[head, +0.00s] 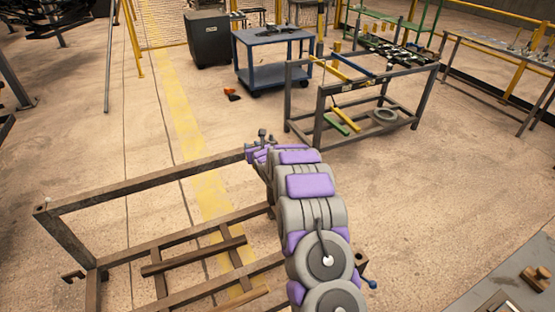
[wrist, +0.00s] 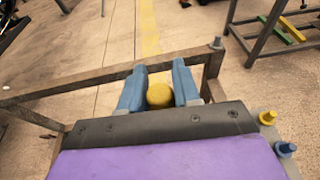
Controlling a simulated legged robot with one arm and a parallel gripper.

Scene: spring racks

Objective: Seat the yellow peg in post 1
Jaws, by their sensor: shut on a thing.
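In the wrist view my gripper (wrist: 159,76) has its two blue fingers on either side of a round yellow peg (wrist: 160,97) and is shut on it. The peg's lower part is hidden. The gripper is over a rusty metal rack frame (wrist: 80,86). A short grey post (wrist: 217,43) stands at the frame's corner, right of the fingers and apart from the peg. I cannot tell which post is post 1. In the head view my gripper (head: 260,147) is small at the frame's far end, and the held peg cannot be made out.
A yellow knob (wrist: 267,118) and a blue knob (wrist: 285,149) show at the right of the wrist view. In the head view, the rack frame (head: 150,181) fills the lower left. A workbench (head: 350,88) and blue cart (head: 270,72) stand beyond. Open floor (head: 430,190) lies right.

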